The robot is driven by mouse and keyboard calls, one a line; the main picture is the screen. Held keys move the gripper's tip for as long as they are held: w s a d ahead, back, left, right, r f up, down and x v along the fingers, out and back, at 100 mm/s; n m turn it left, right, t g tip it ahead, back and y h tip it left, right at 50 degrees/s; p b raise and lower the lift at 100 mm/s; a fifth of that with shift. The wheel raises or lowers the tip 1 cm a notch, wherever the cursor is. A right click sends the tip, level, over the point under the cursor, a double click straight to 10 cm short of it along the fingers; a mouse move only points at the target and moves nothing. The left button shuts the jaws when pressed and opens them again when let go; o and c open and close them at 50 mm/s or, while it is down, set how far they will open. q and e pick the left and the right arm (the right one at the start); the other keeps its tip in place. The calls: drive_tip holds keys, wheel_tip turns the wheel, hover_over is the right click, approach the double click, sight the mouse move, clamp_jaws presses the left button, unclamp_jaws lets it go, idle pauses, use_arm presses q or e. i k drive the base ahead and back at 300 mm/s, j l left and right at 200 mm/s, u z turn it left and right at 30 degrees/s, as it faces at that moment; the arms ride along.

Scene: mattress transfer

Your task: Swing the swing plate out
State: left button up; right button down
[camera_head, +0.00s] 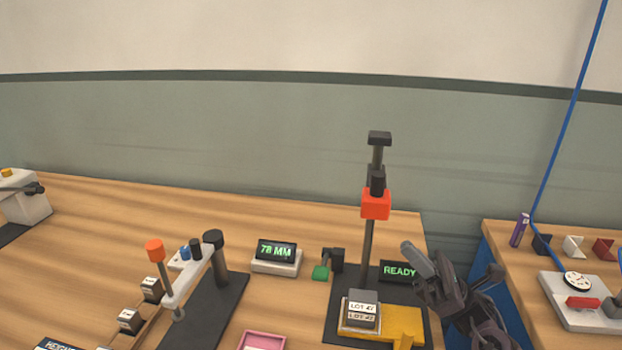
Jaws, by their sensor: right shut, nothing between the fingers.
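A yellow plate (400,322), which looks like the swing plate, lies low on the black base (336,310) of the upright stand at the right end of the table. A short yellow tab stands up at its front. A grey block (363,303) with labels reading LOT sits beside the yellow plate's left part; its exact support is hard to tell. My right gripper (416,258) is shut and empty, above and to the right of the yellow plate, apart from it. My left gripper is not in view.
The stand's column carries a red block (375,204) above the plate. A READY display (399,271) stands behind it. Left are a 78 MM display (276,253) and a white arm with an orange knob (154,250). A second table (585,260) is right, across a gap.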

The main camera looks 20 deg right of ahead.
sight(402, 325)
drive_tip(key=k, duration=1.5)
